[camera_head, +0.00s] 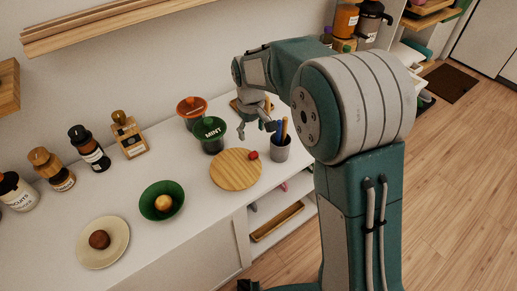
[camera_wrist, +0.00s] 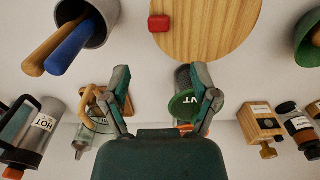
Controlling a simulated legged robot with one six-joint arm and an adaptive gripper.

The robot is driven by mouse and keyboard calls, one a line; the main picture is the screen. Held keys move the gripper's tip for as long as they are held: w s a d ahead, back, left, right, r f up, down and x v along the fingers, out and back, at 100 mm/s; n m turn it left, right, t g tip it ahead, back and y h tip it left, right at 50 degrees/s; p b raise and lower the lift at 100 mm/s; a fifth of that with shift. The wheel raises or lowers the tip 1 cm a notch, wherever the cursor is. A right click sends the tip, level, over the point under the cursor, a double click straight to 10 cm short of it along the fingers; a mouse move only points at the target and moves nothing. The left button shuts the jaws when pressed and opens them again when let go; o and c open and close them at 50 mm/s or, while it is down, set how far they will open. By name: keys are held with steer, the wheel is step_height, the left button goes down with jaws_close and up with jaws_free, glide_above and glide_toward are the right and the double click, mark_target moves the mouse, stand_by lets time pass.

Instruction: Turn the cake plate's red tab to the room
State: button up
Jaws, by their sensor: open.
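The cake plate (camera_head: 230,174) is a round wooden disc lying on the white counter. Its red tab (camera_head: 253,155) sits at the rim, on the side by the pen cup. In the wrist view the plate (camera_wrist: 215,30) is at the top centre, with the red tab (camera_wrist: 159,23) at its left edge. My gripper (camera_head: 257,122) is open and empty above the counter, behind the plate in the head view. In the wrist view my gripper's fingertips (camera_wrist: 160,76) are spread apart, below the plate's edge in the picture and not touching the tab.
A grey cup (camera_head: 280,149) with pens stands close to the plate's right. A green MINT container (camera_head: 211,144) and an orange one (camera_head: 190,108) stand behind it. A green bowl (camera_head: 150,211) and cream dish (camera_head: 88,257) lie left. Bottles line the wall.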

mark_target(254, 154)
steer(key=f, duration=0.1)
steer(key=a+f, duration=0.1)
steer(key=f, duration=0.1)
steer(key=shift+f, duration=0.2)
steer(key=f, duration=0.1)
steer(key=d+f, duration=0.1)
steer(key=f, duration=0.1)
steer(key=d+f, duration=0.1)
steer(key=f, duration=0.1)
steer(key=shift+f, duration=0.4)
steer(key=shift+a+f, duration=0.1)
steer(key=shift+f, duration=0.05)
steer(key=shift+a+f, duration=0.1)
steer(key=shift+a, duration=0.55)
steer(key=shift+d, duration=0.35)
steer(key=c, duration=1.1)
steer(key=shift+d, duration=0.1)
jaws_close()
